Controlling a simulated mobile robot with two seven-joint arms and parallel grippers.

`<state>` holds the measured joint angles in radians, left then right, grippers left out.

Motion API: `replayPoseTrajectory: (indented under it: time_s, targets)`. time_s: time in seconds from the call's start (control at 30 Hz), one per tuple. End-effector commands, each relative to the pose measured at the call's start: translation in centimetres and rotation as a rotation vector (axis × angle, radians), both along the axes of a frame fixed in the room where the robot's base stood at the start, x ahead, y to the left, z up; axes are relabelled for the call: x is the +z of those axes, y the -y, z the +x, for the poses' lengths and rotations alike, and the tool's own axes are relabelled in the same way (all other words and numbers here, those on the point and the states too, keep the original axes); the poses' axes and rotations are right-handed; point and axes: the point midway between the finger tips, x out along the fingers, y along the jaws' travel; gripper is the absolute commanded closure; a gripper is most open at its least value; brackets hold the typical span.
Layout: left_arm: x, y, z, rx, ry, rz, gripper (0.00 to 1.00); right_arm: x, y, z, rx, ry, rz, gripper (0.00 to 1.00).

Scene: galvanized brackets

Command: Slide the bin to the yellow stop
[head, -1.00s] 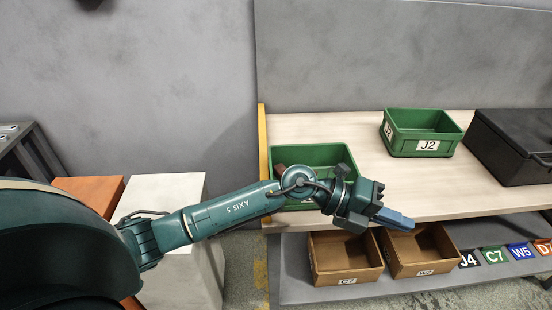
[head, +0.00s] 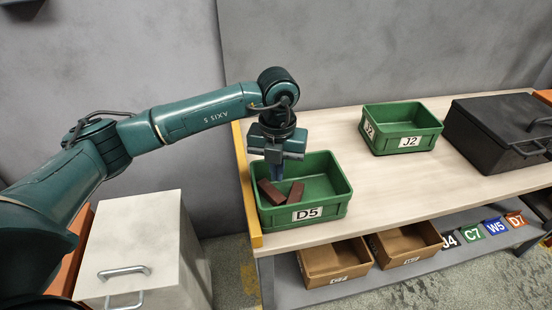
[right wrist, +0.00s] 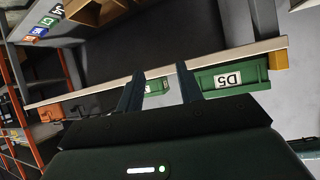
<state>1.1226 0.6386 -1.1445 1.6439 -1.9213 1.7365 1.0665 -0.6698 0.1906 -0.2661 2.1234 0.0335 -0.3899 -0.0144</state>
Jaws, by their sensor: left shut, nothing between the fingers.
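A green bin labelled D5 (head: 322,211) stands at the left end of the pale bench top, holding brown blocks (head: 287,194). The yellow stop (head: 247,190) runs along that bench end, close beside the bin's left side; I cannot tell whether they touch. My left gripper (head: 277,176) points down over the bin's back left part, shut and empty, its tips at or below rim height. The right wrist view shows the D5 bin (right wrist: 228,80), the yellow stop (right wrist: 279,59) just beside it, and my right gripper (right wrist: 158,88), open with its fingers apart.
A green bin labelled J2 (head: 402,142) and a black case (head: 500,138) stand farther right on the bench (head: 400,196). Bare bench lies between the two green bins. Brown boxes (head: 335,264) sit on the lower shelf. A pale cabinet (head: 145,245) stands left of the bench.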

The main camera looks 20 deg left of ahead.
Motion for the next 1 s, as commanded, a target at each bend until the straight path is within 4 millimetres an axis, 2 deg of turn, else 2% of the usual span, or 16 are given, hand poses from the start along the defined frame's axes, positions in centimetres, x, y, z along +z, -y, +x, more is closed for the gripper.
replayPoseTrajectory:
  time_s: [0.1,0.23,0.4,0.5,1.0]
  targets:
    - [-2.7,0.0,-0.1,-0.001,-0.005,-0.001,1.00,0.3,0.1,0.0,0.000,-0.001,-0.005,0.64]
    - [-5.3,0.1,-0.1,-0.002,-0.004,-0.002,1.00,0.3,0.1,-0.1,0.000,-0.005,-0.007,0.64]
    - [-4.8,0.5,-2.7,-0.005,-0.001,-0.002,1.00,0.6,0.4,-0.2,-0.012,-0.023,-0.012,0.64]
    - [-4.8,0.7,-3.5,-0.004,-0.001,-0.002,1.00,0.6,0.5,-0.2,-0.022,-0.028,-0.010,0.64]
    - [-5.0,0.8,-4.1,-0.003,0.000,-0.003,1.00,0.1,0.5,-0.3,-0.026,-0.038,-0.009,0.64]
